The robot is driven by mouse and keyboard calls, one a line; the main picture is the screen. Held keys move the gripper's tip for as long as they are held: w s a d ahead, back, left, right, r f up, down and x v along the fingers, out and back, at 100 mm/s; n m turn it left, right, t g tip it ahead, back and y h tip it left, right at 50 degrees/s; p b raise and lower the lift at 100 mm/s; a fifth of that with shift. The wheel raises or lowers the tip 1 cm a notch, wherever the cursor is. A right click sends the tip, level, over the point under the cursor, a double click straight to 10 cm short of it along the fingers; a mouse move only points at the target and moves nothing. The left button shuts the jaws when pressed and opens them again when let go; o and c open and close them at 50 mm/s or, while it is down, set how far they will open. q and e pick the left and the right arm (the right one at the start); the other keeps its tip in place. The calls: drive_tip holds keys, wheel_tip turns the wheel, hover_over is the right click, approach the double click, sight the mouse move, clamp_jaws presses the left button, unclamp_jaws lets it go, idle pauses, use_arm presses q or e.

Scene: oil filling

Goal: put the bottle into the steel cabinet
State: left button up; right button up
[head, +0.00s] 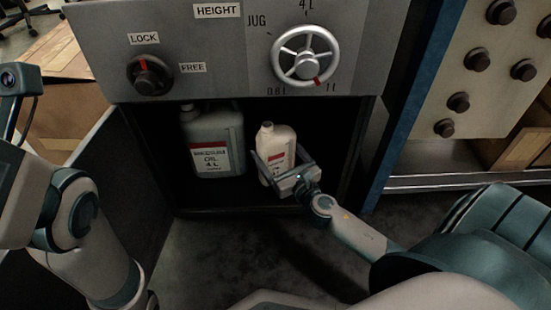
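The white bottle (276,137) with a red-marked label is upright inside the open lower compartment of the steel cabinet (220,82), right of its middle. My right gripper (275,149) reaches in from the front with one finger on each side of the bottle. It looks shut on the bottle, with no clear gap at the sides. The gripper hides the bottle's lower right part, and I cannot tell whether its base touches the cabinet floor. My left arm is at the left edge, and its fingers are not in view.
A grey 4 L jug (212,130) stands in the compartment left of the bottle. The cabinet door (100,195) is swung open to the left. Above are a lock knob (149,75) and a height handwheel (305,55). A knobbed panel (475,75) is at right.

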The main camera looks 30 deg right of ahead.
drive_tip(key=shift+f+b, duration=0.65)
drive_tip(key=shift+f, duration=0.55)
drive_tip(key=shift+f, duration=0.15)
drive_tip(key=o, duration=0.9)
drive_tip(key=shift+o, duration=0.2)
drive_tip(key=shift+s, duration=0.1)
drive_tip(key=s, duration=1.1)
drive_tip(key=shift+s+a+p, duration=0.4)
drive_tip(key=shift+a, duration=0.05)
